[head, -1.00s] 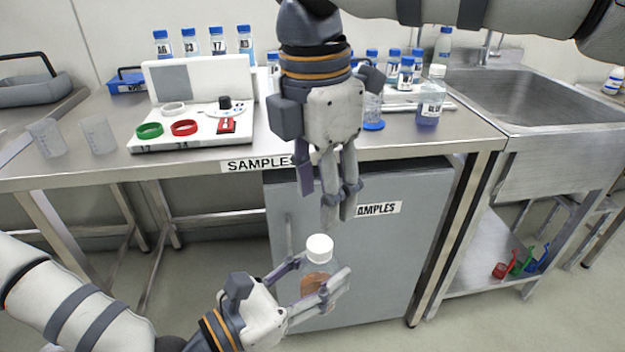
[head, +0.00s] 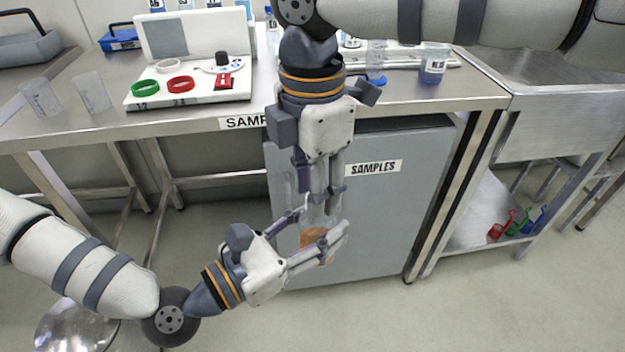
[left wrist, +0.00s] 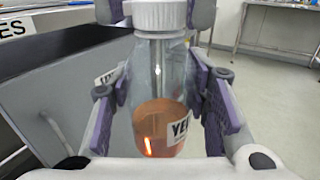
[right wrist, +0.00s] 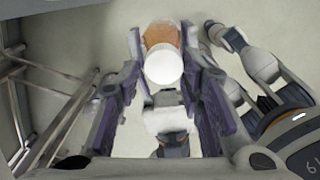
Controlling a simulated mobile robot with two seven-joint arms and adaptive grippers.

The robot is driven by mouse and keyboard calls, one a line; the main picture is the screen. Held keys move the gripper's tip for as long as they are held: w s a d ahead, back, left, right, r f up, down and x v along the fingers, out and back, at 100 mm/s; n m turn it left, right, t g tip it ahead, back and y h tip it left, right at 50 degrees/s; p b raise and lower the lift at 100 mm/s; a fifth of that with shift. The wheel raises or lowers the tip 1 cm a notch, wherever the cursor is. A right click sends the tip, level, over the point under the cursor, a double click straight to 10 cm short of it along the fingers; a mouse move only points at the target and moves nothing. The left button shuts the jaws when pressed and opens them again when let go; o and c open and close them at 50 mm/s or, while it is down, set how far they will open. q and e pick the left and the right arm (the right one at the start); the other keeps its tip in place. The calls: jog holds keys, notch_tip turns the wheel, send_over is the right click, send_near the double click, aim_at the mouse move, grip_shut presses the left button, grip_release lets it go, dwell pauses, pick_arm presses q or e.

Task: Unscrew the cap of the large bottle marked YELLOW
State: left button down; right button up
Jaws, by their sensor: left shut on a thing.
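The large bottle (head: 314,238), clear with orange-brown liquid, stands upright between the fingers of my left gripper (head: 324,222), which is shut on its body. In the left wrist view the bottle's label (left wrist: 180,130) shows the letters "YEL", partly cut off. Its white ribbed cap (left wrist: 159,15) is on the bottle. My right gripper (head: 319,203) points straight down over the bottle, hiding the cap in the head view.
Behind the grippers stands a grey cabinet marked SAMPLES (head: 400,215) under a steel bench (head: 200,112). The bench holds a white panel with coloured rings (head: 190,90), clear beakers (head: 92,93) and a blue-liquid bottle (head: 432,68). A steel sink (head: 560,100) is at right.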

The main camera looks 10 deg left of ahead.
jog(key=shift+w+a, duration=0.1)
jog(key=shift+w, duration=0.05)
grip_shut()
